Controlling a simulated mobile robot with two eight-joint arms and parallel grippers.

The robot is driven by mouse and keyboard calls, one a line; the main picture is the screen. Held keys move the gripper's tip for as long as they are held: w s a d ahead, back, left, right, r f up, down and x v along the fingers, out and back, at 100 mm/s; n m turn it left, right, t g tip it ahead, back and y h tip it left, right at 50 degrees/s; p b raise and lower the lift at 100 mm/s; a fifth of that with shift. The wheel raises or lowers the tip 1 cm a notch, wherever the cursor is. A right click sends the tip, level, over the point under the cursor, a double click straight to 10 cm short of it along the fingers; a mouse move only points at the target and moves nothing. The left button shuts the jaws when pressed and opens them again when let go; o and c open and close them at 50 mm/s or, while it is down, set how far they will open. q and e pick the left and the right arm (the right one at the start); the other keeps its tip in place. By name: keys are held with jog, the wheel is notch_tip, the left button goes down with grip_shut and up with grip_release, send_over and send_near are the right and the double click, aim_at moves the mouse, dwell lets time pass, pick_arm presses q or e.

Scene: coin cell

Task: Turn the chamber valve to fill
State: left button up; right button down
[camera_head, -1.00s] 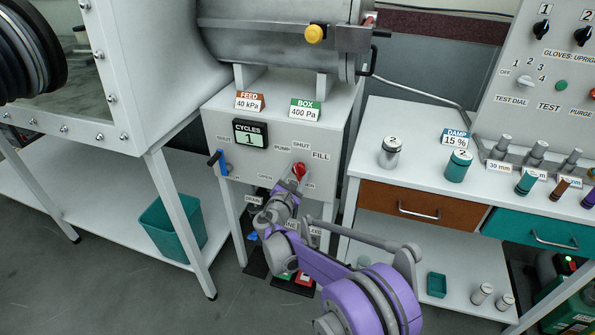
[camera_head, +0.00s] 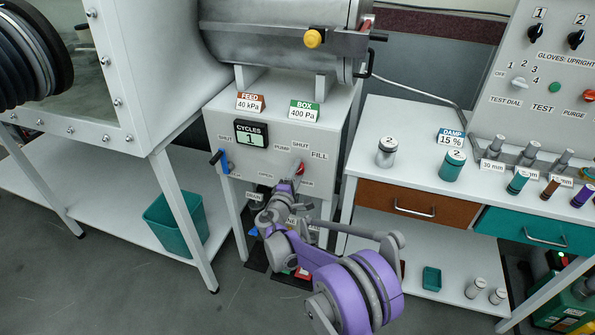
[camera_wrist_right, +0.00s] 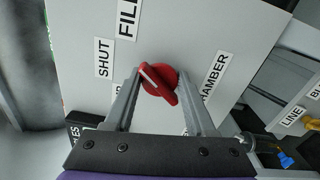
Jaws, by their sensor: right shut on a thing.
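The chamber valve is a red round knob (camera_head: 299,167) with a raised grip, on the white front panel below the cycles display. In the right wrist view the knob (camera_wrist_right: 160,84) shows a white pointer line, aimed between the SHUT label (camera_wrist_right: 103,58) and the FILL label (camera_wrist_right: 128,18). My right gripper (camera_head: 297,178) reaches the panel from below. In the wrist view its two fingers (camera_wrist_right: 161,82) stand either side of the knob, shut on it. In the head view the gripper partly covers the knob. My left gripper is not in view.
A blue-handled valve (camera_head: 222,161) sits left on the same panel. FEED 40 kPa (camera_head: 250,102) and BOX 400 Pa (camera_head: 304,111) signs stand above. A bench (camera_head: 380,181) with numbered canisters is to the right. A teal bin (camera_head: 174,222) stands on the lower left shelf.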

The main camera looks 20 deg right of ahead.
jog(key=shift+m, duration=1.2)
jog(key=shift+f+p, duration=0.1)
jog(key=shift+p, duration=0.2)
jog(key=shift+c, duration=1.1)
grip_release()
jog(key=v, duration=1)
jog(key=shift+s+a, duration=0.25)
jog(key=shift+s, duration=0.1)
